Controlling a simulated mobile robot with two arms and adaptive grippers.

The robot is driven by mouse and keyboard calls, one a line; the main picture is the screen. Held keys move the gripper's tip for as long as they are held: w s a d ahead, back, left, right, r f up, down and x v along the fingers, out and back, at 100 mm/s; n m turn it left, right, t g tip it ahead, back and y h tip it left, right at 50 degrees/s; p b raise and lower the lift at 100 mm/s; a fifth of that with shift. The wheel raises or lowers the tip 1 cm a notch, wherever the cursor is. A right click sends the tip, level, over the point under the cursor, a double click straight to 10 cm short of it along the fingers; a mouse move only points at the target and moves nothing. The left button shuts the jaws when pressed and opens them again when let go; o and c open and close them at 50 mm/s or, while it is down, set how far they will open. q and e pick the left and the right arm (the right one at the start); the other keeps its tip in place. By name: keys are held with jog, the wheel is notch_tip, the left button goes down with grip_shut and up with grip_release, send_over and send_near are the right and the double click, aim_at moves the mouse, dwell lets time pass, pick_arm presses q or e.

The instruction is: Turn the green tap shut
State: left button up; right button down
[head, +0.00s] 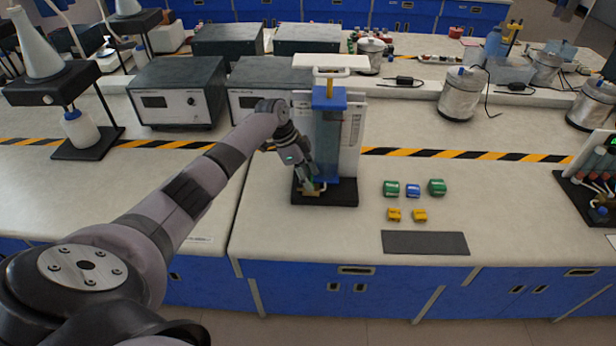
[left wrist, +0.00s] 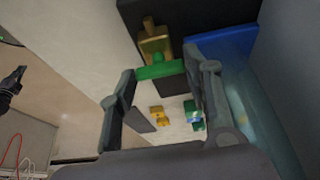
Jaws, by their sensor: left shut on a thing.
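The green tap handle (left wrist: 160,70) lies between the fingertips of my left gripper (left wrist: 162,74) in the left wrist view. It looks like a short flat bar, set crosswise on a brass tap body (left wrist: 155,45). In the head view my left gripper (head: 310,184) is low at the front of a clear bluish column (head: 328,135) with a blue collar, standing on a black base (head: 335,196). The gripper is shut on the handle and hides most of it there. My right gripper cannot be made out in either view.
Green and blue blocks (head: 437,187) and two yellow ones (head: 394,214) lie right of the base, behind a dark mat (head: 425,243). Grey instrument boxes (head: 178,92) stand behind left. The counter in front of the column is clear.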

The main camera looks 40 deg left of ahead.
pick_arm(q)
jog(key=o, duration=1.2)
jog(key=shift+c, duration=0.2)
jog(key=v, duration=0.8)
